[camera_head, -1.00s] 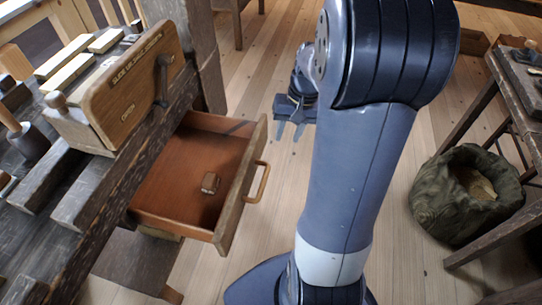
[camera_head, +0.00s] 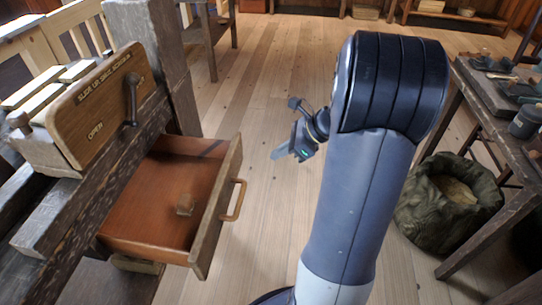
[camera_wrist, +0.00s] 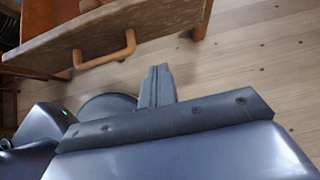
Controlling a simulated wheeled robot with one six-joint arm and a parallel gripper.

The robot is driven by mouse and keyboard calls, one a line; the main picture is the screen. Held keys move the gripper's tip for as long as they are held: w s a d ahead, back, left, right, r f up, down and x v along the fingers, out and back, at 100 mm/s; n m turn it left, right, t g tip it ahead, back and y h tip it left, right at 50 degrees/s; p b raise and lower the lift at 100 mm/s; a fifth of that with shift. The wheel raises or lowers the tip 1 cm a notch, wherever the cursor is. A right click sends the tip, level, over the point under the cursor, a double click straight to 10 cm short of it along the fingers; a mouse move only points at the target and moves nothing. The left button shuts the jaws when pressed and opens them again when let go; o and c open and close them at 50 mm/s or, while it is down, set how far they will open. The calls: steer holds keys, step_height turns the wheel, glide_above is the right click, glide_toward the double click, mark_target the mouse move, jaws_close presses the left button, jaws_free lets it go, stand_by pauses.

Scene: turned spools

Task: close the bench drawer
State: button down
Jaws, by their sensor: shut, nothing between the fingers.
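The bench drawer (camera_head: 165,205) is pulled well out from under the dark wooden bench, and a small wooden block (camera_head: 185,205) lies inside it. Its front board carries a wooden bar handle (camera_head: 235,200) facing right. My gripper (camera_head: 277,154) is to the right of the drawer front, apart from it, with its fingers pointing left. In the wrist view the drawer front (camera_wrist: 160,32) and its handle (camera_wrist: 104,52) show at the top, beyond my gripper (camera_wrist: 158,72). The fingers are together and hold nothing.
A wooden box with a crank (camera_head: 90,105) stands on the bench. A side table (camera_head: 490,95) with tools is at the right, with an open green sack (camera_head: 450,205) beside its legs.

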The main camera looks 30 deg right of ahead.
mark_target(235, 166)
steer(key=b+x, duration=0.1)
steer(key=x, duration=0.2)
steer(key=r+x, duration=0.1)
steer(key=x, duration=0.3)
steer(key=w+a+b+x, duration=0.1)
steer(key=x, duration=0.2)
steer(key=shift+a+r+b, duration=0.1)
steer(key=shift+a+b, duration=0.1)
steer(key=shift+b, duration=0.15)
steer(key=shift+w+a, duration=0.3)
steer(key=shift+a, duration=0.1)
steer(key=shift+r, duration=0.1)
steer(key=shift+w+a, duration=0.3)
steer(key=shift+a, duration=0.2)
steer(key=w+a+p, duration=0.2)
steer(key=w+a, duration=0.2)
steer(key=a, duration=0.2)
steer(key=w+a+p, duration=0.3)
steer(key=w+a, duration=0.2)
steer(key=a, duration=0.1)
steer(key=w+a+p, duration=0.2)
steer(key=w+a, duration=0.2)
steer(key=a, duration=0.2)
steer(key=shift+w, duration=0.15)
steer(key=shift+a+r, duration=0.1)
steer(key=shift+a, duration=0.05)
steer(key=shift+w, duration=0.1)
